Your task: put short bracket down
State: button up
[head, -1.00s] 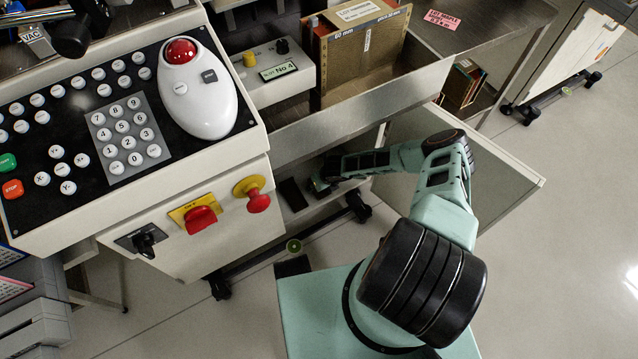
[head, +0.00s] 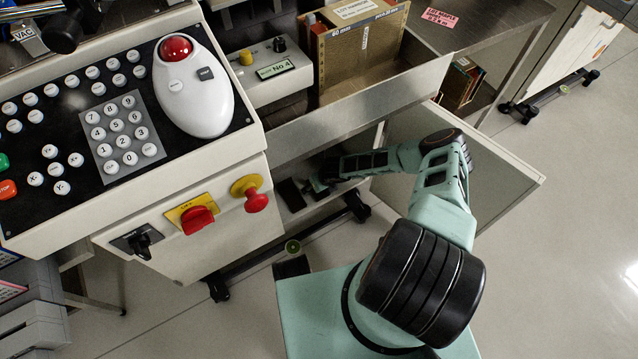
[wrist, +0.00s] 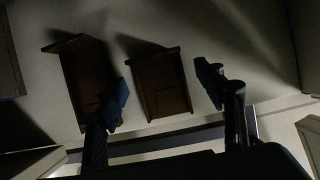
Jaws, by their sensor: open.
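In the wrist view, a short dark brown bracket (wrist: 161,88) rests on a pale surface. It lies in the gap between the two fingers of my open gripper (wrist: 164,82), with space visible on both sides. A longer dark bracket (wrist: 84,72) is to its left, partly hidden by the left finger. In the head view, my gripper (head: 318,186) reaches low into the open cabinet under the bench. The short bracket cannot be made out there.
The open cabinet door (head: 490,190) stands to the right of my arm. Above the cabinet is an open drawer (head: 370,105) with a wooden box (head: 355,55). A dark block (head: 290,194) lies left of my gripper. The control panel (head: 60,110) is at left.

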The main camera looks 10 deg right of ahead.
jog(key=v, duration=1.2)
